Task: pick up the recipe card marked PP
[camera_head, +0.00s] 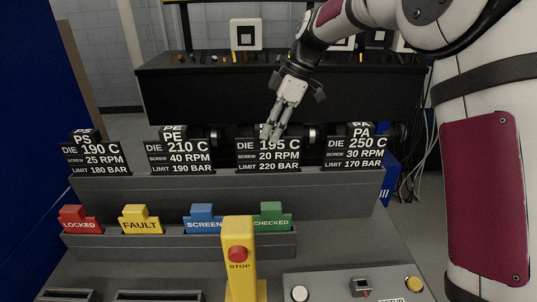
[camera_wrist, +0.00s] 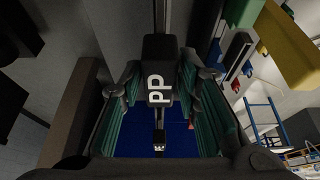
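The recipe card marked PP (camera_wrist: 159,85) shows its dark tab with white letters in the wrist view, between my two fingers. In the head view, the third card from the left (camera_head: 268,156), reading 195 C and 20 RPM, stands in the upper rack, its tab mostly hidden by my gripper. My gripper (camera_head: 271,132) reaches down from above at that tab, and its fingers (camera_wrist: 159,76) also show in the wrist view, one on each side of the tab. They look open, with a narrow gap; contact is not clear. The card sits level with its neighbours.
Cards PS (camera_head: 95,157), PE (camera_head: 180,157) and PA (camera_head: 357,152) stand in the same rack (camera_head: 230,195). Below are coloured tags, including FAULT (camera_head: 141,224) and CHECKED (camera_head: 272,221). A yellow STOP post (camera_head: 239,280) rises in front. A dark bench (camera_head: 200,90) is behind.

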